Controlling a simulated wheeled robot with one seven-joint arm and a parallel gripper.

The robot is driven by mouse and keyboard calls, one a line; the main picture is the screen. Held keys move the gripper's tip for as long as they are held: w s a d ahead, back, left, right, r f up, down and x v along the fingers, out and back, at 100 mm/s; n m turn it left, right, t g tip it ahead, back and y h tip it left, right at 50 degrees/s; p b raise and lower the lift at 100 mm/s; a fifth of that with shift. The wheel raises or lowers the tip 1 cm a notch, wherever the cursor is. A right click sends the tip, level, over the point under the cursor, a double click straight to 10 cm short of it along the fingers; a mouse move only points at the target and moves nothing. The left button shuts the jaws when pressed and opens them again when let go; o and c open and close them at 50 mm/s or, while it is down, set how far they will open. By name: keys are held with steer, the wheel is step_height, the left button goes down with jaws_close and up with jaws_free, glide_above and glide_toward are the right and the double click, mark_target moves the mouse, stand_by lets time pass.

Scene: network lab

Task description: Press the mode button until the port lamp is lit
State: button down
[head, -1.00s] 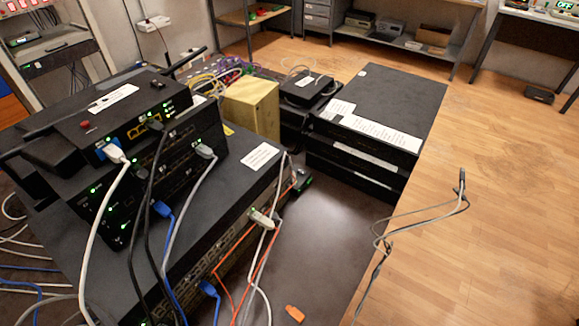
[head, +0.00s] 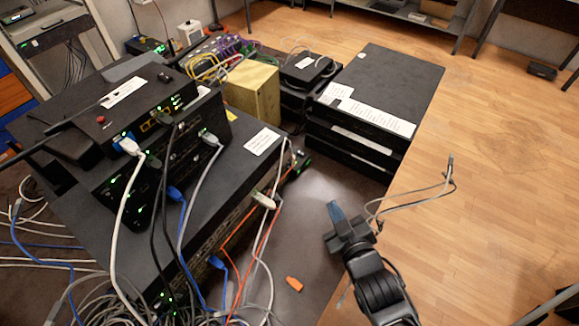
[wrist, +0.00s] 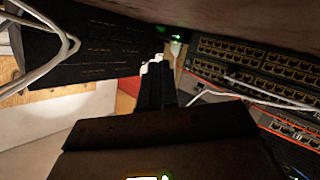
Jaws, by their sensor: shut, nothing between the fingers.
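My gripper (head: 335,209) is shut and empty. It is over the dark table's clear part, right of the equipment stack and apart from it. In the wrist view its fingertips (wrist: 156,63) point towards a dark gap beside network switches (wrist: 262,62) with rows of ports. The top unit (head: 134,106) of the stack has a small red button (head: 101,119) and several green lamps (head: 177,101). Another green lamp (wrist: 176,40) glows just beyond the fingertips in the wrist view. I cannot tell which button is the mode button or which lamp is the port lamp.
Cables hang in front of the stack, including a white one (head: 121,202) and an orange one (head: 262,245). A loose orange plug (head: 294,284) lies on the table. A wooden box (head: 252,92) and black flat units (head: 385,90) stand behind. A grey cable (head: 410,195) is near my gripper.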

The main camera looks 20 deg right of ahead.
mark_target(289, 168)
steer(key=shift+n, duration=0.3)
steer(key=w, duration=0.1)
steer(key=w+d, duration=0.1)
steer(key=w, duration=0.3)
steer(key=shift+d+f, duration=0.2)
steer(key=shift+d, duration=0.1)
steer(key=w+a+b, duration=0.1)
steer(key=w+b, duration=0.1)
steer(key=w+a+b, duration=0.3)
steer(key=w+b, duration=0.1)
steer(key=b, duration=0.1)
steer(key=shift+a+f, duration=0.2)
steer(key=shift+w+a+r+b, duration=0.2)
steer(key=shift+w+a+b, duration=0.2)
steer(key=shift+w+b, duration=0.15)
steer(key=shift+w+a, duration=0.1)
stand_by(1.3)
steer(key=shift+w+a+b, duration=0.15)
steer(key=shift+w+b, duration=0.05)
steer(key=shift+b, duration=0.3)
